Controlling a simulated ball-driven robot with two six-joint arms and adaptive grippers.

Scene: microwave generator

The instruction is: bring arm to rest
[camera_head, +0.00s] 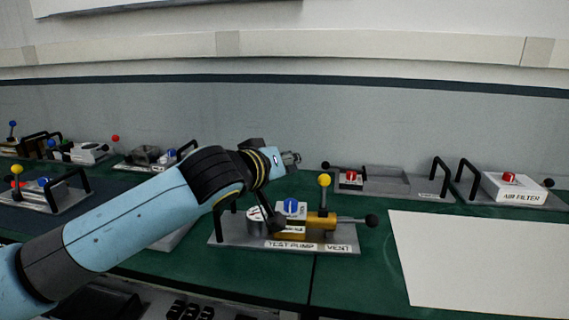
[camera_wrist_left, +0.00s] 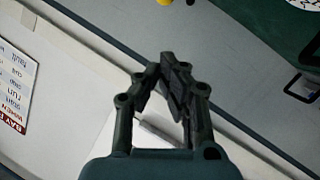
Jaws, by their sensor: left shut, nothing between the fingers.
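My left arm comes in from the left in the head view and reaches over the green bench. Its gripper (camera_head: 290,158) is held up in the air, in front of the grey wall and above the test pump module. In the left wrist view the left gripper (camera_wrist_left: 172,65) shows with its fingertips together and nothing between them. My right gripper shows in neither view.
The test pump module (camera_head: 227,232) with a yellow knob stands below the arm. An air filter module (camera_head: 520,188) and a tray module (camera_head: 385,182) stand at the right. A blank white panel (camera_head: 480,262) lies at the front right. Several modules with handles stand at the left.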

